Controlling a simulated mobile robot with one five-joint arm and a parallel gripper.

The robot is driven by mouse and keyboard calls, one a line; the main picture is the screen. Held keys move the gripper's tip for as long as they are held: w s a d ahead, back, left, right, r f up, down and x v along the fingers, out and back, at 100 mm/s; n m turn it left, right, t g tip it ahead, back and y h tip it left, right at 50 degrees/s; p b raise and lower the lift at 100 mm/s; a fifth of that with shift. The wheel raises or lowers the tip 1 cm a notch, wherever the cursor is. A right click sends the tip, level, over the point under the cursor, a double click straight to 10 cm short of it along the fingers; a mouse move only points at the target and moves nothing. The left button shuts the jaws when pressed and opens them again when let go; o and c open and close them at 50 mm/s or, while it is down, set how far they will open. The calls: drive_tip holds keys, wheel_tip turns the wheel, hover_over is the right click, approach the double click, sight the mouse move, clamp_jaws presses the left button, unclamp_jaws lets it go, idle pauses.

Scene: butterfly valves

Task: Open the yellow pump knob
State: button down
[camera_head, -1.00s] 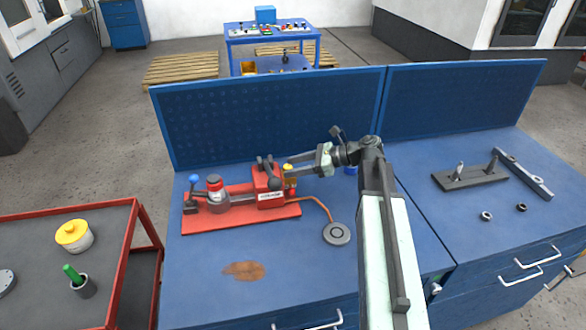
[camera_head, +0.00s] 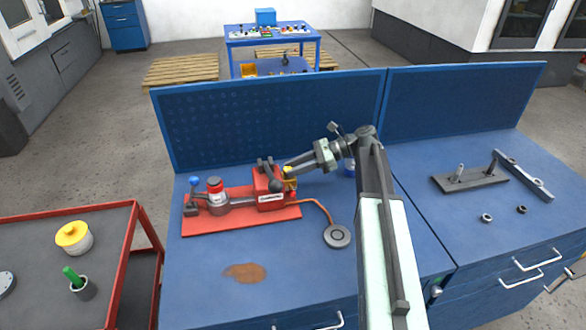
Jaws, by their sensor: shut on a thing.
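The red pump (camera_head: 240,212) stands on the blue workbench, with its red base plate under it. The yellow knob (camera_head: 289,171) is at the right end of the pump's red block. My gripper (camera_head: 291,172) reaches in from the right and is shut on the yellow knob. The jaws hide part of the knob, so its exact turn is hard to see.
An orange hose runs from the pump to a round grey disc (camera_head: 337,236) on the bench (camera_head: 330,275). A blue perforated back panel (camera_head: 270,120) rises behind. A red cart (camera_head: 110,280) stands at the left. A grey fixture (camera_head: 470,180) lies at the right.

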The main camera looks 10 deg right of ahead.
drive_tip(key=shift+w+d+n+g, duration=0.1)
drive_tip(key=shift+w+n+g, duration=0.05)
drive_tip(key=shift+n+g, duration=0.5)
drive_tip(key=shift+w+d+n+g, duration=0.1)
drive_tip(key=shift+w+n+g, duration=0.05)
drive_tip(key=shift+n+g, duration=0.5)
drive_tip(key=shift+a+g, duration=0.1)
drive_tip(key=shift+g, duration=0.2)
drive_tip(key=c, duration=1.1)
unclamp_jaws()
drive_tip(key=shift+r, duration=0.1)
